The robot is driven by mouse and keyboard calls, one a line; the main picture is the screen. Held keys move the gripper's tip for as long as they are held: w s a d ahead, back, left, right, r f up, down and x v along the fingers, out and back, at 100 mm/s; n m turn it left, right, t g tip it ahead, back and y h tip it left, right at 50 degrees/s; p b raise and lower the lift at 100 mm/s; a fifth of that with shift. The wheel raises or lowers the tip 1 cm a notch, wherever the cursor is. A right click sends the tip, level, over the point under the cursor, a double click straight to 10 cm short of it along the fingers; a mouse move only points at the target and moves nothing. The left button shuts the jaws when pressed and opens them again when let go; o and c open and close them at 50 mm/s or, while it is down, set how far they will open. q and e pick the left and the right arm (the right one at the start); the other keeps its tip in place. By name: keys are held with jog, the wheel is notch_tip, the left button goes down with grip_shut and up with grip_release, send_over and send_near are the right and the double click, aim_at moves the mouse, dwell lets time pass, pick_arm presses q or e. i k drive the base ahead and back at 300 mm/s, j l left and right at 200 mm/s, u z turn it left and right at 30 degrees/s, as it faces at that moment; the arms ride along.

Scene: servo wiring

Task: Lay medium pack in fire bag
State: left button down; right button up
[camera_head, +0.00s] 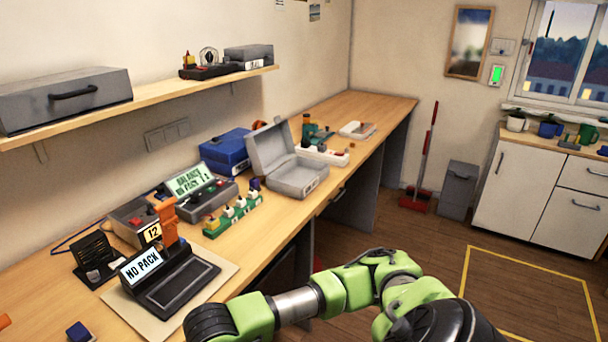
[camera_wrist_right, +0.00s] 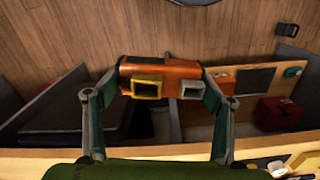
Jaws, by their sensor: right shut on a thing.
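An orange pack (camera_wrist_right: 163,70) with a yellow socket and a grey socket on its face is in the right wrist view. My right gripper (camera_wrist_right: 165,82) is shut on it, with a finger at each end. The pack is held up with wooden floor and the bench edge behind it. I cannot tell from its look whether it is the medium one. In the head view the green arm fills the bottom middle, and the held pack cannot be made out. No fire bag is clearly recognisable; an open grey case (camera_head: 297,178) stands on the bench. My left gripper is not in view.
A charger (camera_head: 190,181), a blue case (camera_head: 226,149) and a row of connectors (camera_head: 232,217) crowd the bench. A shelf (camera_head: 160,101) overhangs it.

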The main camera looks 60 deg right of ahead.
aim_at(299, 180)
jog(key=l+u, duration=0.1)
jog(key=l, duration=1.05)
jog(key=l+u, duration=0.15)
jog(key=l, duration=0.45)
jog(key=k+l+u, duration=0.1)
jog(key=l, duration=0.45)
jog(key=k+l, duration=0.1)
jog(key=l, duration=0.5)
jog(key=l+u, duration=0.15)
jog(key=l, duration=0.4)
jog(key=k+l, duration=0.2)
jog(key=l, duration=0.35)
jog(key=i+u, duration=0.05)
